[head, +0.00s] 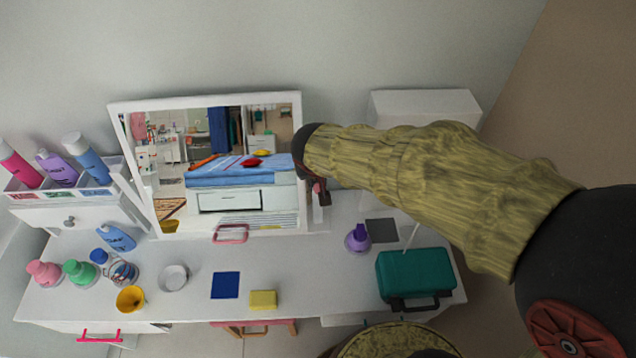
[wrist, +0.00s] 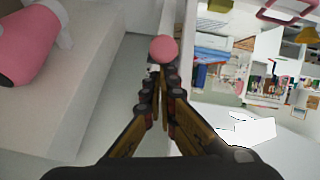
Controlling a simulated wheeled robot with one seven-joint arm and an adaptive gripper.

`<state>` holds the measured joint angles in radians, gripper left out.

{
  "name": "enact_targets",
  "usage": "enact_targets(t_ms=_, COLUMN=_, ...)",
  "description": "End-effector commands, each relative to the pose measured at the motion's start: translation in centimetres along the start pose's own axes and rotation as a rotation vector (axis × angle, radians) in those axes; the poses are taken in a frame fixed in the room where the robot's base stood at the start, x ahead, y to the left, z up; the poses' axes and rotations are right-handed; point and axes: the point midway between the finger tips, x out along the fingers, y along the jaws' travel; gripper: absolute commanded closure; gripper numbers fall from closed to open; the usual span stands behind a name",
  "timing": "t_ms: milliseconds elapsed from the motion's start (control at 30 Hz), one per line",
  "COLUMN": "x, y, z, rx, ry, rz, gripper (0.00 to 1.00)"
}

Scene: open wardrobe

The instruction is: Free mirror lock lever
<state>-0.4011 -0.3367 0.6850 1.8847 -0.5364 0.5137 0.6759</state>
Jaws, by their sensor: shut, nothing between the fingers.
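The mirror (head: 215,170), in a white frame, stands tilted on the white dresser top in the head view. Its white frame edge (wrist: 186,50) runs down the right of centre in the wrist view. A round pink knob (wrist: 163,49), apparently the lock lever's end, shows beside that edge. My gripper (wrist: 162,75) is shut and empty, its fingertips just below the knob in the picture; I cannot tell whether they touch it. In the head view my gripper (head: 320,192) is at the mirror's right side, and my arm hides the lever there.
A purple bottle (head: 358,238) and a teal case (head: 415,274) stand right of the mirror. A white box (head: 425,106) is behind my arm. Several bottles, a yellow cup (head: 131,299) and a blue square (head: 225,285) occupy the left and front. A pink cylinder (wrist: 25,50) lies left in the wrist view.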

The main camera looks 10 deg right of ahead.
Motion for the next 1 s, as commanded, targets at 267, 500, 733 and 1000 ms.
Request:
enact_targets(t_ms=267, x=0.5, y=-0.3, z=1.4, rx=0.003, ry=0.105, rz=0.018, gripper=1.00)
enact_targets(t_ms=500, x=0.3, y=-0.5, z=2.3, rx=0.009, ry=0.176, rz=0.032, gripper=1.00)
enact_targets(t_ms=733, x=0.2, y=-0.7, z=3.2, rx=0.008, ry=0.174, rz=0.032, gripper=1.00)
enact_targets(t_ms=1000, x=0.3, y=-0.9, z=4.6, rx=0.008, ry=0.172, rz=0.032, gripper=1.00)
